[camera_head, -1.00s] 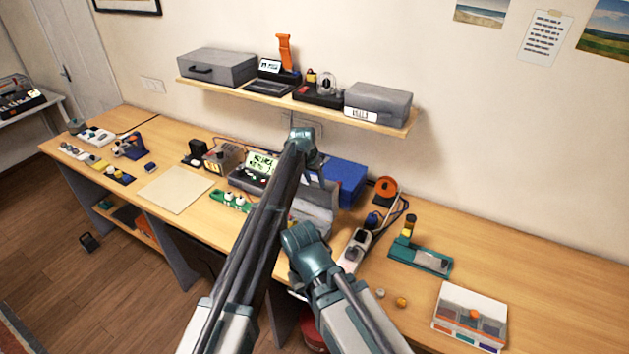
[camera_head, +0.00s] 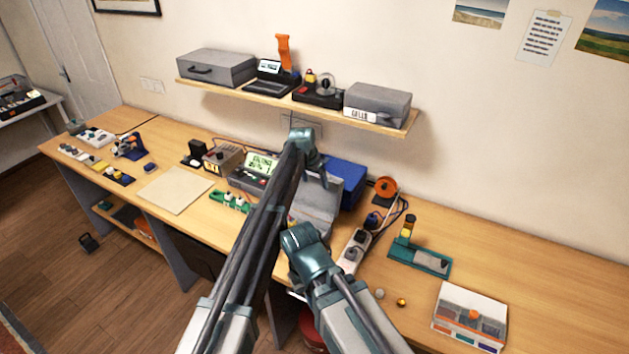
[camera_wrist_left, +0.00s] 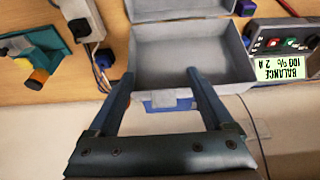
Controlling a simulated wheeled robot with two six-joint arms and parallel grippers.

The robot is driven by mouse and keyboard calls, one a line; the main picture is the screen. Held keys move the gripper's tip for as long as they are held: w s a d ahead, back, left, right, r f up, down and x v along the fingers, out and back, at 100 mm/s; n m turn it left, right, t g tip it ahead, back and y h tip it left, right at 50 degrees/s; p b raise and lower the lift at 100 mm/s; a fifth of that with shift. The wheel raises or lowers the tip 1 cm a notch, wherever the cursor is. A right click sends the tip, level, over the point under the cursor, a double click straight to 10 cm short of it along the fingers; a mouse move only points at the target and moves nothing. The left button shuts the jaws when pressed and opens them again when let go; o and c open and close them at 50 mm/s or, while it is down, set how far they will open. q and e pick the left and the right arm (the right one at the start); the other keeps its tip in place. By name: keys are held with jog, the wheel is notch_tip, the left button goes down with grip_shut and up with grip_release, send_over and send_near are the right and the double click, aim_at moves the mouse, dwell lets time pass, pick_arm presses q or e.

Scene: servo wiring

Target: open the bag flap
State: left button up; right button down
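A grey case-like bag (camera_head: 318,212) stands on the workbench in the middle, partly hidden by my arms in the head view. In the left wrist view the grey bag (camera_wrist_left: 190,65) shows an empty-looking interior, and a grey panel lies at the top of that picture. My left gripper (camera_wrist_left: 160,73) is open, its two fingers apart over the bag's near edge with nothing visible between them. I cannot tell whether a fingertip touches it. In the head view the left fingers are mostly hidden by the arm. My right gripper is not visible; only its arm shows.
A blue box (camera_head: 347,180) stands behind the bag. A charger with a lit display (camera_head: 262,163) is to its left, a white power strip (camera_head: 353,250) to its right. A shelf (camera_head: 300,105) overhangs behind. The bench's right rear is clear.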

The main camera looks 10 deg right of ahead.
pick_arm(q)
jog(key=shift+r, duration=0.1)
jog(key=p+v, duration=0.7)
jog(key=shift+r, duration=0.15)
jog(key=shift+s, duration=0.1)
dwell(0.4)
jog(key=s+a+f+n+g+y+b, duration=0.1)
jog(key=s+a+f+b, duration=0.4)
jog(key=s, duration=0.9)
jog(key=s+a+f+n+g+y+b, duration=0.1)
jog(key=s+a+f+b, duration=0.5)
jog(key=s, duration=0.8)
jog(key=s+a+f+n+g+y+b, duration=0.1)
jog(key=s+a+f+b, duration=0.5)
jog(key=s, duration=0.8)
notch_tip(320, 180, down, 5)
jog(key=b, duration=0.3)
jog(key=shift+g+y+b, duration=0.3)
jog(key=shift+y, duration=0.1)
